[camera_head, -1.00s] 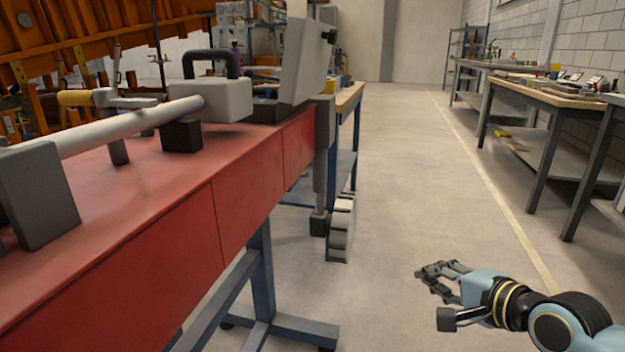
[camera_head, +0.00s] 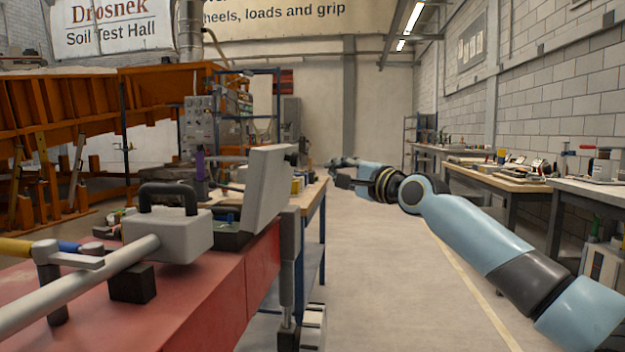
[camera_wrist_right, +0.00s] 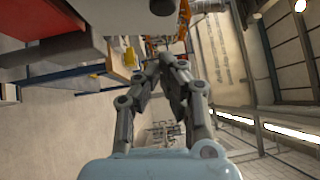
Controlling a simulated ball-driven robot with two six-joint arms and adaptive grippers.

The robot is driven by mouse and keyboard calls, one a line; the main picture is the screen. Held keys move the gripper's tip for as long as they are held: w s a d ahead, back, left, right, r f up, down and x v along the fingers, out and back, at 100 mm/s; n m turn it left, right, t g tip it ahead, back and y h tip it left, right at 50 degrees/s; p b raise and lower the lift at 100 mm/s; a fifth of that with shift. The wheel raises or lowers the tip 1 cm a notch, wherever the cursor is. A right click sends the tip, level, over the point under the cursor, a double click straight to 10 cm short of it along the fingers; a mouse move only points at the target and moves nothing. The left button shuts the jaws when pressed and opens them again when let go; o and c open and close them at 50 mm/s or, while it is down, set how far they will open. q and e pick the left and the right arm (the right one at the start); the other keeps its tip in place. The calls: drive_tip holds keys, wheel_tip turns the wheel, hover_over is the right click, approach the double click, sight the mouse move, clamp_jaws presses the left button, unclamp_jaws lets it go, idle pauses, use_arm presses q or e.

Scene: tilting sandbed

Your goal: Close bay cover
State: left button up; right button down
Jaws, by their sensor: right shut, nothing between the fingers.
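The bay cover looks to be the light grey panel (camera_head: 266,190) at the far end of the red beam. It stands raised and tilted over a dark open bay (camera_head: 232,238). A small dark knob sits near its top right edge. My right gripper (camera_head: 336,165) is to the right of the cover, about level with its top, and apart from it in the picture. In the right wrist view its fingertips (camera_wrist_right: 172,60) are together and empty. A pale panel (camera_wrist_right: 140,18) with a dark round part, likely the cover, is at the top there. My left gripper is not in view.
A wooden-topped bench (camera_head: 312,195) stands behind. The aisle on the right is clear, with workbenches (camera_head: 500,180) along the wall.

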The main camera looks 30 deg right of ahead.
drive_tip(key=w+a, duration=0.2)
drive_tip(key=w, duration=0.1)
drive_tip(key=w+a+r, duration=0.1)
drive_tip(key=shift+w+a+b, duration=0.2)
drive_tip(key=shift+w+b, duration=0.1)
drive_tip(key=shift+w, duration=0.1)
